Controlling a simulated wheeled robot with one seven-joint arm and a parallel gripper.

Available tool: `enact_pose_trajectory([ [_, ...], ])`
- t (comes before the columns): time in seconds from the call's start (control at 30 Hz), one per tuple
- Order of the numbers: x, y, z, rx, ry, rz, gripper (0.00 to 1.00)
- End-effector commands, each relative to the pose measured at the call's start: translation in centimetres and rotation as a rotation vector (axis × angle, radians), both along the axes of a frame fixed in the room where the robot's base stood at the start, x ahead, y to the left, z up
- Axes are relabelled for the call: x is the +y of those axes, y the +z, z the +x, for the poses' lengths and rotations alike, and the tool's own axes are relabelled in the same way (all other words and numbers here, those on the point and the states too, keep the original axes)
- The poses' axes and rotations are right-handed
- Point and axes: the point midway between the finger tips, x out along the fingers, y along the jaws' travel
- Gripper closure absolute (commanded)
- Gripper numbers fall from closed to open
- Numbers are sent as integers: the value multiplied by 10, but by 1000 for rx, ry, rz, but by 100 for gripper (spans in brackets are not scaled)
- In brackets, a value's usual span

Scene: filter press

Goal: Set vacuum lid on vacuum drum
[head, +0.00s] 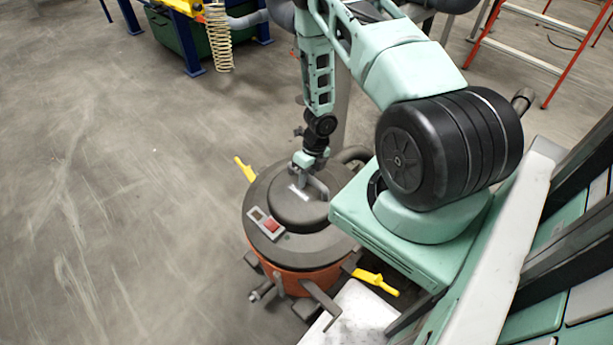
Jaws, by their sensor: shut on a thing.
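The vacuum lid (268,222) is a round dark grey disc with a raised centre and a small panel with a red switch. It sits over the top of the vacuum drum (302,283), an orange-red round body; whether it is fully seated I cannot tell. My gripper (308,182) is above the raised centre and shut on the lid's handle (318,190). Yellow latches (375,282) stick out at the drum's left and right sides. My arm hides part of the lid's right side.
Blue-framed equipment (190,40) with a coiled cream hose (218,38) stands at the back left. An orange ladder-like frame (480,40) stands at the back right. The concrete floor left of the drum is clear. Dark feet stick out around the drum's base.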

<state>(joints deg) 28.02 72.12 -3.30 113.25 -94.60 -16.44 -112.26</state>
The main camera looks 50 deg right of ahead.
Motion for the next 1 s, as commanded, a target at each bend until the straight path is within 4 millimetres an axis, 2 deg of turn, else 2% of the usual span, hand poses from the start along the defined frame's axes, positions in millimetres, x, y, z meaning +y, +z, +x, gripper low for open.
enact_pose_trajectory([
  [0.6, 0, 0, 1, -2, -1, 2, 100],
  [1.0, 7, 1, 2, -6, 0, 43, 100],
])
